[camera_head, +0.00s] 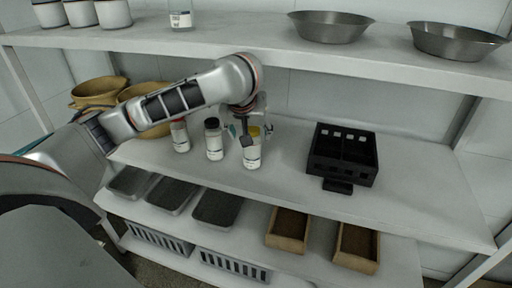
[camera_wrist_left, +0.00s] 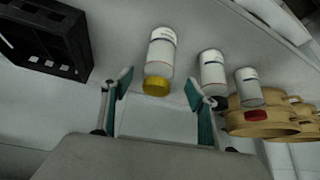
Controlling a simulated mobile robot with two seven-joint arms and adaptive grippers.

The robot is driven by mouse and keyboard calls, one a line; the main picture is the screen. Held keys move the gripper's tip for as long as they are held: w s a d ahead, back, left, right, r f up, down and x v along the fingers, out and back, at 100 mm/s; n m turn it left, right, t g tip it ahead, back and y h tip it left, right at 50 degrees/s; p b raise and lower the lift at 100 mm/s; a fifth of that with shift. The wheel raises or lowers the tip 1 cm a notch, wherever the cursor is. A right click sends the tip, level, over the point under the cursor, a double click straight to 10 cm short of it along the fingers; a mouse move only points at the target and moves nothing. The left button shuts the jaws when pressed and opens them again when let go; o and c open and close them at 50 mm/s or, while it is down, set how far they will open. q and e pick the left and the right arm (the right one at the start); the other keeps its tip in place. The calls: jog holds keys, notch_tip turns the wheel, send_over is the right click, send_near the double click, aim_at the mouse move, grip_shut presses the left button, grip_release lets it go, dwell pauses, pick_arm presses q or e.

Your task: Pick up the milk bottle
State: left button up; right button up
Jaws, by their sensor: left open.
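Three white labelled bottles stand in a row on the middle shelf: one with a yellow cap (camera_head: 252,156), one with a dark cap (camera_head: 214,143) and one with a red cap (camera_head: 180,138). The labels are too small to read, so I cannot tell which is the milk bottle. My left gripper (camera_head: 246,133) is open at the yellow-capped bottle and partly covers its top. In the left wrist view the yellow-capped bottle (camera_wrist_left: 160,55) lies ahead of the gap between the open fingers (camera_wrist_left: 160,88), with nothing held. The dark-capped bottle (camera_wrist_left: 213,70) is beside one finger.
A black crate (camera_head: 342,155) stands right of the bottles. Round wooden sieves (camera_head: 98,91) are at the left, partly behind my arm. The upper shelf (camera_head: 230,40) holds metal bowls (camera_head: 330,27) and jars. Trays and wooden boxes (camera_head: 287,230) sit below. The shelf's right end is clear.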

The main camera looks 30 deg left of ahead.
aim_at(252, 148)
pick_arm(q)
jog(key=x, duration=0.6)
jog(key=shift+w+r, duration=0.15)
jog(key=c, duration=1.4)
